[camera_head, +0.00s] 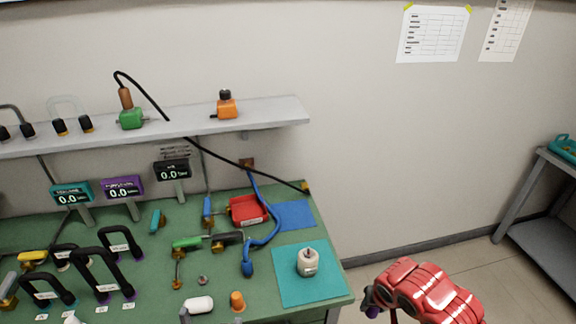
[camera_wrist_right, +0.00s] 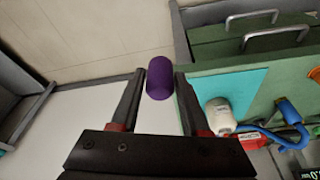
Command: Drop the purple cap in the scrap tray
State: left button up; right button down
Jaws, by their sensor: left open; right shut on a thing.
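The purple cap (camera_wrist_right: 160,80) is held between the fingertips of my right gripper (camera_wrist_right: 158,76) in the right wrist view. In the head view the red right arm reaches in at the lower right, and a bit of the purple cap (camera_head: 370,297) shows at its end, off the bench's right side. A red tray (camera_head: 248,223) with a white label, likely the scrap tray, sits at the back right of the green bench. Part of it also shows in the right wrist view (camera_wrist_right: 249,142). My left gripper is not in view.
A white canister (camera_head: 308,264) stands on a teal mat (camera_head: 290,292) at the bench's right edge, between the right gripper and the red tray. A blue strap tool (camera_head: 273,228) lies beside the tray. A blue mat (camera_head: 297,214) is bare. A shelf (camera_head: 275,113) overhangs the bench.

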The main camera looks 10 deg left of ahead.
aim_at(253, 214)
jog(key=u, duration=1.15)
jog(key=i+l+u, duration=0.25)
jog(key=l+u, duration=0.25)
jog(key=l, duration=0.15)
jog(key=i, duration=0.05)
